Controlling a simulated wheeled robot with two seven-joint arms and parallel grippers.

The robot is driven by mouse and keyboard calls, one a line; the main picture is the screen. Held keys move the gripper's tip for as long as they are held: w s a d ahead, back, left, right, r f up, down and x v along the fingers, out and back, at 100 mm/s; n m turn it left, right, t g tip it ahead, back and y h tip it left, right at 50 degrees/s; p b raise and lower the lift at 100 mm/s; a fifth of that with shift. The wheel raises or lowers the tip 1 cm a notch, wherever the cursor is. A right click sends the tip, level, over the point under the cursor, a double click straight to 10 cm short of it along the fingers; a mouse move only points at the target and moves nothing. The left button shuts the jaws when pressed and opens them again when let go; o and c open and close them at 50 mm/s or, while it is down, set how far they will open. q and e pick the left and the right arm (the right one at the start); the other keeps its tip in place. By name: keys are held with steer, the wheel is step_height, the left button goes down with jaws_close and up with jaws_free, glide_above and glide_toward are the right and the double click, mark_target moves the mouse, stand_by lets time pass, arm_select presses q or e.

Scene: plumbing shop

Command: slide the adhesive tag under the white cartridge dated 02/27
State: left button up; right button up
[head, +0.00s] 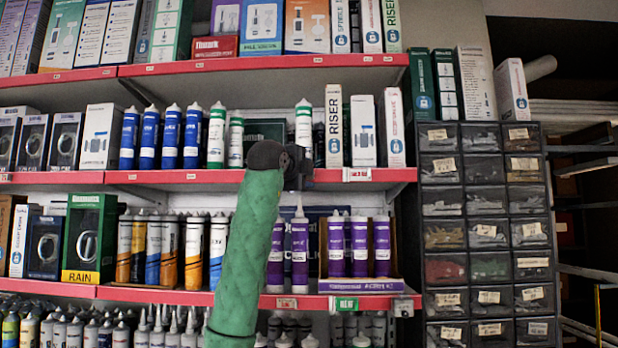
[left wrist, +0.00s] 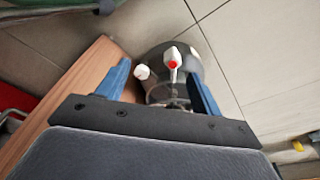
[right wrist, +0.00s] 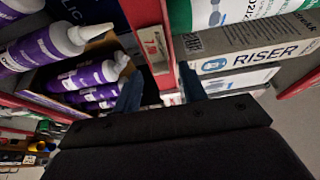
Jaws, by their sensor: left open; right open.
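White cartridges with green print stand on the middle shelf in the head view, two left of my right arm (head: 217,136) (head: 235,142) and one just above my right gripper (head: 304,124). No 02/27 date is legible. Small tags sit on the red shelf edges, such as a red-and-white one (head: 357,174); I cannot tell which is the adhesive tag. My left gripper (left wrist: 160,88) is open and empty over the floor.
Purple cartridges (head: 361,247) stand in a carton on the lower shelf, right of my arm. RISER boxes (head: 333,125) stand right of the gripper. A drawer cabinet (head: 486,230) is at right. Below my left gripper is a round container (left wrist: 190,65) with nozzled items.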

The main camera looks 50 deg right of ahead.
arm_select(q)
step_height(320, 180, up, 8)
steer(key=w+d+b, duration=0.1)
steer(key=d+b, duration=0.1)
steer(key=shift+w+f+g+b, duration=0.15)
steer(key=shift+g+b, duration=0.15)
steer(key=shift+b, duration=0.05)
arm_select(e)
steer(key=v, duration=0.6)
steer(key=shift+a, duration=0.4)
steer(key=shift+f, duration=0.1)
